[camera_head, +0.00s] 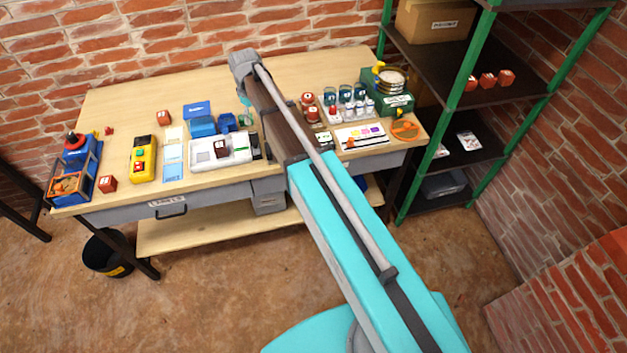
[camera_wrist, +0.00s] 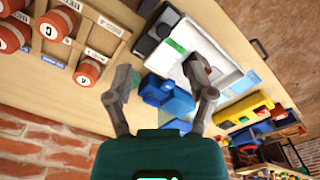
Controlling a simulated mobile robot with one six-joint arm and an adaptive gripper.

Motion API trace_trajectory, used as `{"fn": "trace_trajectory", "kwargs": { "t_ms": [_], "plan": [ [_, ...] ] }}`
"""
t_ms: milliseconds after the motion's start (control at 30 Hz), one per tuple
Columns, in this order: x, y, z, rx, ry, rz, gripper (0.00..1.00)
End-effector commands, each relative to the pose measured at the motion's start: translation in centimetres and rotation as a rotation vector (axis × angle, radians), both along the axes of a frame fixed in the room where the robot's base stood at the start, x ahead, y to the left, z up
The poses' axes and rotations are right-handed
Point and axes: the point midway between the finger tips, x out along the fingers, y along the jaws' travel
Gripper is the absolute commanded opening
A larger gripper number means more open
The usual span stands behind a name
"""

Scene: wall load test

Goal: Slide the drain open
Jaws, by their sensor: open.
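I cannot pick out a part that is clearly the drain in either view. A green machine (camera_head: 388,92) with a round sieve-like top stands at the bench's back right. A blue device (camera_head: 78,150) with a red and black top stands at the left end, behind a tray of orange bits (camera_head: 68,184). My gripper (camera_wrist: 160,68) is open and empty. Its fingers are spread above the bench, with blue bins (camera_wrist: 166,97) between and below them. In the head view my arm hides most of the gripper.
A white tray (camera_head: 239,147) with a dark item lies mid-bench and also shows in the wrist view (camera_wrist: 222,62). A yellow control box (camera_head: 144,160) stands left. Red labelled jars in a rack (camera_wrist: 88,70) are close to my left finger. Green-posted shelving (camera_head: 465,80) stands right.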

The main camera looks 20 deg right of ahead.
Motion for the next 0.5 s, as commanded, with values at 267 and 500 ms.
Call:
{"fn": "trace_trajectory", "kwargs": {
  "t_ms": [267, 500],
  "plan": [
    [-3.3, -2.2, -1.3, 0.0, 0.0, -0.09, 0.7],
    [-6.1, -4.0, -2.3, 0.0, 0.0, -0.17, 0.7]
  ]
}}
